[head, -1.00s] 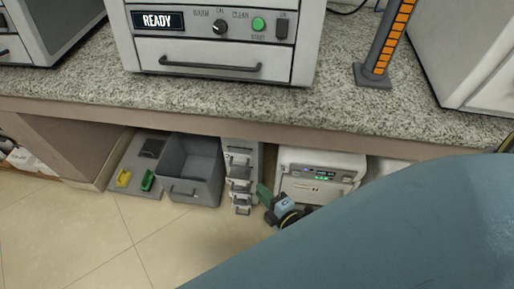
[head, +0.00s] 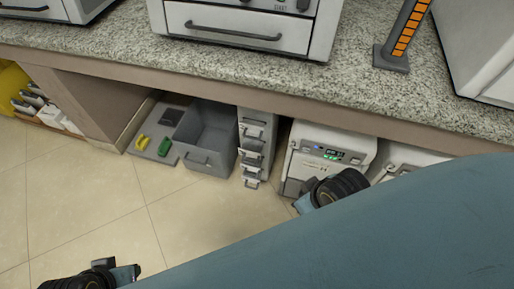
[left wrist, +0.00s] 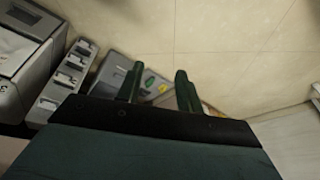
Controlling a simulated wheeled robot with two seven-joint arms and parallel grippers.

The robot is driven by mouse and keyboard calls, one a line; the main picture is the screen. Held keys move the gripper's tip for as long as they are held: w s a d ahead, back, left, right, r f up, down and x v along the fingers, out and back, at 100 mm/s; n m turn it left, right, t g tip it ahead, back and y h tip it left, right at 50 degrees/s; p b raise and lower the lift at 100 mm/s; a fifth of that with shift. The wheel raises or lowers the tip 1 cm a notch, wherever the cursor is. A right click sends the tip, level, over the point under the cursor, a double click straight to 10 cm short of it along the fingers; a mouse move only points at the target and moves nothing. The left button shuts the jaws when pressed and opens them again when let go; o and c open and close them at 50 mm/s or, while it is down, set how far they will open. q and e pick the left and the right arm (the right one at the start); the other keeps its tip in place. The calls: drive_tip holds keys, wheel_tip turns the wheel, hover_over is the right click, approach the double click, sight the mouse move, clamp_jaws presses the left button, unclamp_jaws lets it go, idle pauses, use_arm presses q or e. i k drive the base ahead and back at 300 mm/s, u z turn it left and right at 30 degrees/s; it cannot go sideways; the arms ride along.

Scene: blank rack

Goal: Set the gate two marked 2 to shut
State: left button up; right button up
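The narrow grey rack (head: 245,125) stands under the counter in the head view, with several pale gates or handles one above another on its front. Their marks are too small to read, so I cannot tell which is gate 2 or how it stands. The rack also shows at the left in the left wrist view (left wrist: 62,85). My left gripper (left wrist: 158,86) has its two green fingers apart with nothing between them. By the views, it seems to be the hand in front of the white machine (head: 304,201), right of the rack. My right gripper seems to be at the lower left (head: 134,273); its fingers are unclear.
A grey open bin (head: 206,140) and a grey board (head: 153,150) with yellow and green pieces stand left of the rack. The white machine (head: 352,148) stands right of it. The counter (head: 130,50) overhangs them. Tiled floor (head: 90,200) is clear. My blue arm blocks the lower right.

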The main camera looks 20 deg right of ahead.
sight(247, 125)
drive_tip(key=k, duration=0.3)
drive_tip(key=u, duration=1.35)
drive_tip(key=i, duration=0.85)
drive_tip(key=z, duration=1.6)
